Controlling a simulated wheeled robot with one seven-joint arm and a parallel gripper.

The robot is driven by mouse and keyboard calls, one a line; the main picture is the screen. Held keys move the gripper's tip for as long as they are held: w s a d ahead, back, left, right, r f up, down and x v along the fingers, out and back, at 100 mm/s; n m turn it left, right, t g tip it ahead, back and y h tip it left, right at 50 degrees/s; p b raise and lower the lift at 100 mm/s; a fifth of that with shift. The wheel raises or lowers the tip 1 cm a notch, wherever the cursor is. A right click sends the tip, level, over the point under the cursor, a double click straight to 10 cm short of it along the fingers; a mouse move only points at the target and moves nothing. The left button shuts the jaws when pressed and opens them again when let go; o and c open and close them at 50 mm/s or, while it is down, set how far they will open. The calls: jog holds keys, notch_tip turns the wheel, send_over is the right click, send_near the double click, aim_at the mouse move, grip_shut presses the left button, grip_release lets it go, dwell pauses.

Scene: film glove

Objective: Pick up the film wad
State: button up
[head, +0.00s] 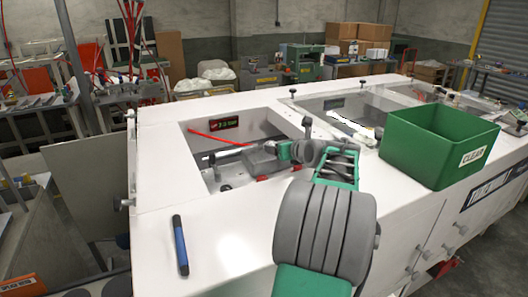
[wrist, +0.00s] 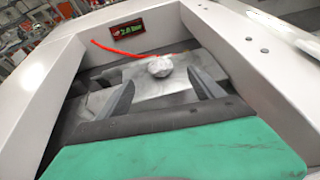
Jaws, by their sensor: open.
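The film wad (wrist: 160,66) is a small, crumpled, pale grey ball. In the wrist view it sits on a light grey plate (wrist: 150,88) inside the recessed well of the white machine. My gripper (wrist: 160,77) is open, its two dark fingers pointing into the well. The wad shows just beyond and between the fingertips; I cannot tell the exact depth gap. Nothing is held. In the head view my arm reaches over the well, and I cannot make out the wad there.
A thin red strip (head: 219,138) slants across the well and ends near the wad in the wrist view. A small display (head: 224,123) is on the well's back wall. A green bin (head: 440,145) stands right on the white top. A blue-and-black pen-like object (head: 180,245) lies front left.

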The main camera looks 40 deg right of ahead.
aim_at(273, 143)
jog(key=p+x, duration=0.3)
jog(key=x, duration=0.5)
jog(key=shift+w+r, duration=0.1)
jog(key=shift+w, duration=0.05)
jog(key=shift+a, duration=0.1)
jog(key=shift+c, duration=0.6)
jog(key=c, duration=1.3)
jog(key=shift+r, duration=0.1)
